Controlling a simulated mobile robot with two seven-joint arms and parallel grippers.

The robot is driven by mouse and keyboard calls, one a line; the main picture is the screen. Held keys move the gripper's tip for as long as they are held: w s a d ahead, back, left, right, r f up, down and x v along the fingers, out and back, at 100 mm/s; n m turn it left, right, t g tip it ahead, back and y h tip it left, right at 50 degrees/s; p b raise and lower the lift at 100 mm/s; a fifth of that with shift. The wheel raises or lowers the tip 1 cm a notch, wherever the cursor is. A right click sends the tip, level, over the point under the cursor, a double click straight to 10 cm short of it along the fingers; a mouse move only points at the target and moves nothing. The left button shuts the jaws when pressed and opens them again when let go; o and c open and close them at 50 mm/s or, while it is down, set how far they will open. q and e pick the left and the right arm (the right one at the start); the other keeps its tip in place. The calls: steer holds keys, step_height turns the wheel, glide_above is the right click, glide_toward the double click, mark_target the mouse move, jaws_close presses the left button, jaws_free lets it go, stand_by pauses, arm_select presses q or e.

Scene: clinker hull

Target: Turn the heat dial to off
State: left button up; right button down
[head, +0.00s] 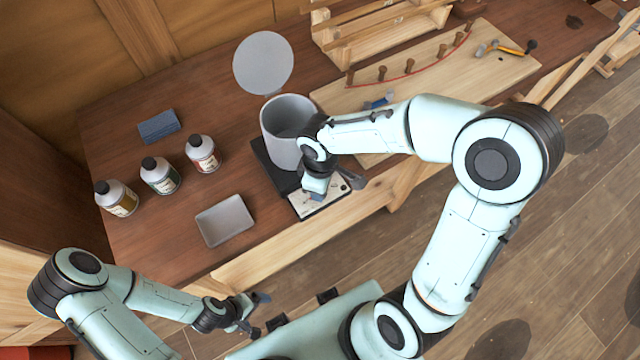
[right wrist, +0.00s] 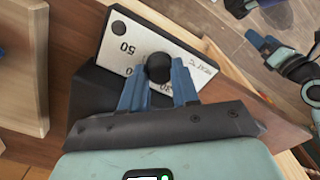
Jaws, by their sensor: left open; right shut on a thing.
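The heat dial is a round black knob (right wrist: 158,67) on a pale sloping panel (right wrist: 120,40) with printed numbers, among them 50. In the head view the panel (head: 303,206) is at the front of a dark base under a grey pot (head: 272,135). My right gripper (right wrist: 157,84) is shut on the knob, with one blue finger on each side. In the head view my right gripper (head: 328,192) is over the panel and hides the knob. Which mark the dial points to cannot be told. My left gripper (head: 256,313) is open and empty, off the bench's front edge.
A grey tray (head: 225,221), several bottles (head: 160,175) and a blue block (head: 158,126) are left of the pot. A round grey lid (head: 263,63) is behind it. A board with pegs (head: 430,80) and a hammer (head: 509,47) are to the right.

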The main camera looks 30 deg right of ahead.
arm_select(q)
steer(key=shift+r, duration=0.1)
arm_select(e)
steer(key=shift+n, duration=0.5)
steer(key=c, duration=0.8)
jaws_free()
steer(key=shift+c, duration=0.2)
steer(key=shift+r, duration=0.1)
arm_select(q)
steer(key=shift+w+r+p, duration=0.8)
steer(key=shift+w+r, duration=0.15)
steer(key=shift+r, duration=0.1)
arm_select(e)
step_height(320, 180, up, 13)
steer(key=shift+r, duration=0.15)
